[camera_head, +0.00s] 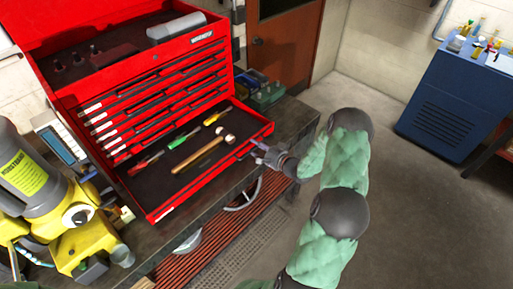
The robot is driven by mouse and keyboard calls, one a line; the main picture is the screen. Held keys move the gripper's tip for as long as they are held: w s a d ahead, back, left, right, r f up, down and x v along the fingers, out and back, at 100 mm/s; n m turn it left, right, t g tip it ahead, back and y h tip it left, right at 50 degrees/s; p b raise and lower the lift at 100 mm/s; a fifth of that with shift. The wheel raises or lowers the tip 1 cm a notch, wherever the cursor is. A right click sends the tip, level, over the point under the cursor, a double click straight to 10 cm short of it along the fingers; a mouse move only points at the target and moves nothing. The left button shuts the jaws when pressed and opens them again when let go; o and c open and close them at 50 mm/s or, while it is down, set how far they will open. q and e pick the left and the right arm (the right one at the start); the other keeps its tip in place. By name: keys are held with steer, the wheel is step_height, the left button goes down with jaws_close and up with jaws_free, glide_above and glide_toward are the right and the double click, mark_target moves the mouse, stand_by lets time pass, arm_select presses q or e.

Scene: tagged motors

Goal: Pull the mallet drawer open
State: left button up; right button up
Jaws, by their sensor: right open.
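The mallet drawer (200,184) is the bottom drawer of the red tool chest (75,95) and stands pulled out. In it lie a mallet (200,155) with a wooden handle and pale head ends, and several screwdrivers with coloured handles, one of them green (185,137). My right gripper (260,150) is open at the right part of the drawer's front edge. I cannot tell whether its fingers touch the drawer or its handle. My left gripper is not in view.
The chest stands on a dark workbench (290,115). A yellow machine (40,190) stands at the left. A green box (262,94) sits right of the chest. A blue cabinet (455,95) stands at the far right. The grey floor (400,200) is clear.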

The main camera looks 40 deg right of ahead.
steer(key=a+v, duration=0.1)
steer(key=v, duration=1)
steer(key=shift+s+d, duration=0.4)
steer(key=shift+d, duration=0.05)
